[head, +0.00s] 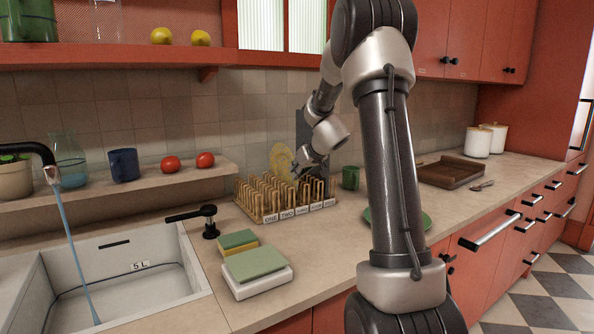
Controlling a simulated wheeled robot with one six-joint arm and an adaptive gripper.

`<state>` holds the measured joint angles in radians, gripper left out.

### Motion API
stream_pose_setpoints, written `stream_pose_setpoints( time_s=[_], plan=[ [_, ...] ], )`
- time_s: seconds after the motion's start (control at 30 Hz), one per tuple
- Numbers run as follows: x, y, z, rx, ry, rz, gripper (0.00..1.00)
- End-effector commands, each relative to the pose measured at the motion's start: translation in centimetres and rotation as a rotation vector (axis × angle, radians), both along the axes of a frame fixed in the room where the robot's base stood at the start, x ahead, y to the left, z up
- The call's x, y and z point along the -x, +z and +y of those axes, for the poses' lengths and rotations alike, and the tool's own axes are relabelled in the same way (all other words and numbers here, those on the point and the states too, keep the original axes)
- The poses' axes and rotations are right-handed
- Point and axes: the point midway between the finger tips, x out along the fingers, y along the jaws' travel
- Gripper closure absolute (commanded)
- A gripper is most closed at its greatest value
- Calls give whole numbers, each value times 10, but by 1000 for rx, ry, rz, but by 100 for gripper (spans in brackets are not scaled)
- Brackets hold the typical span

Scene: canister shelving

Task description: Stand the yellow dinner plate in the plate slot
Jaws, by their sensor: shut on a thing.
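The yellow dinner plate (279,157) is upright at the back of the wooden plate rack (254,212), its face toward the camera. My gripper (297,168) is small in this view and is shut on the plate's right edge. The plate's lower part is hidden behind the rack's pegs, so I cannot tell whether it sits in a slot or hangs above one. The rack has several rows of upright pegs and front labels; ONE and TWO are readable, the others too small.
A green mug (350,178) stands right of the rack. A green plate (427,221) lies partly behind my arm. A sponge (238,240), a white tray with a green pad (254,265) and the sink (120,270) are in front and left. A wooden tray (455,172) is farther right.

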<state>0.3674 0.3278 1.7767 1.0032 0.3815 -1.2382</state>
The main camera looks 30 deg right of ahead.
Motion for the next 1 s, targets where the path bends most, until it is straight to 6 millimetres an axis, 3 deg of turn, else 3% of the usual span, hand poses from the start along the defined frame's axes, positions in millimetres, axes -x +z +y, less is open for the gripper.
stream_pose_setpoints(
  time_s=[0.2,0.23,0.33,0.37,0.67,1.0],
  plan=[
    [0,0,0,1,-1,-1,100],
    [0,0,0,1,-1,-1,88],
    [0,0,0,0,0,-1,69],
    [0,0,0,0,0,-1,68],
    [1,0,0,-1,0,1,68],
    [22,18,-2,0,-1,0,68]
  ],
)
